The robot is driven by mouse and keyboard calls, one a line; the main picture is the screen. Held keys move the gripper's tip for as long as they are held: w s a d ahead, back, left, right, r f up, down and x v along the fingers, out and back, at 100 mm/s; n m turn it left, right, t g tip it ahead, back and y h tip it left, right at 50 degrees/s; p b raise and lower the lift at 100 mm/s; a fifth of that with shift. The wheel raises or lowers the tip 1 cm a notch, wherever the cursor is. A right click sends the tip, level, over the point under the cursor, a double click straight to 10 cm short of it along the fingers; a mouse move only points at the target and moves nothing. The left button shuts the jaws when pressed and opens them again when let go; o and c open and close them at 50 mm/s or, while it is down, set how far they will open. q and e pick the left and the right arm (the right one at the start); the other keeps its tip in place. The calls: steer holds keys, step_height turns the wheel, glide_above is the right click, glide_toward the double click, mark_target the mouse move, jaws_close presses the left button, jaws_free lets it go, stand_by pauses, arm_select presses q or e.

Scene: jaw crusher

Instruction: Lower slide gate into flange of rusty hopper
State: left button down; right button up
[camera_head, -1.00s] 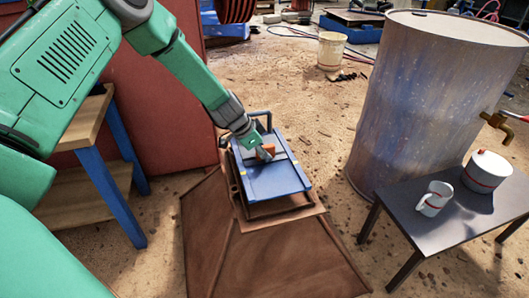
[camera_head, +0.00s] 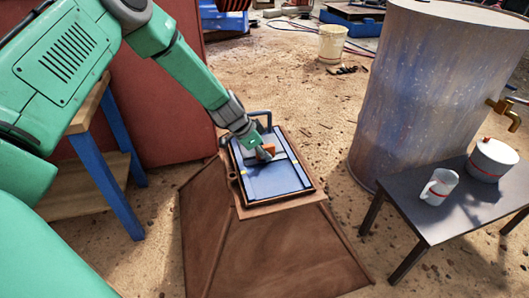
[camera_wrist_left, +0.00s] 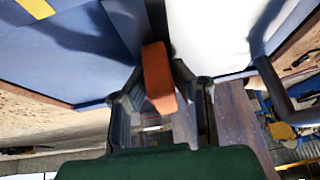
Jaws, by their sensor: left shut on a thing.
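The slide gate (camera_head: 272,182) is a flat blue plate with an orange handle (camera_head: 269,149) and a blue bar loop at its far edge. It lies inside the raised rim of the flange (camera_head: 283,203) on top of the rusty hopper (camera_head: 265,250). Whether it rests fully on the flange seat cannot be told. My left gripper (camera_head: 262,154) is shut on the orange handle, above the plate. In the left wrist view the handle (camera_wrist_left: 159,78) stands between the fingers, with the blue plate (camera_wrist_left: 55,55) beyond. My right gripper is not in view.
A large grey drum (camera_head: 425,95) with a brass tap stands right of the hopper. A low table (camera_head: 405,207) beside it holds a mug (camera_head: 439,186) and a lidded pot (camera_head: 490,160). A wooden bench (camera_head: 88,185) with blue legs stands left. Sandy floor lies between.

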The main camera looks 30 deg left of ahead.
arm_select(q)
steer(key=shift+w, duration=0.1)
steer(key=c, duration=1.3)
jaws_free()
steer(key=shift+r, duration=0.1)
steer(key=shift+c, duration=0.2)
steer(key=shift+s+f, duration=0.2)
steer(key=v, duration=1.2)
steer(key=shift+w+a, duration=0.1)
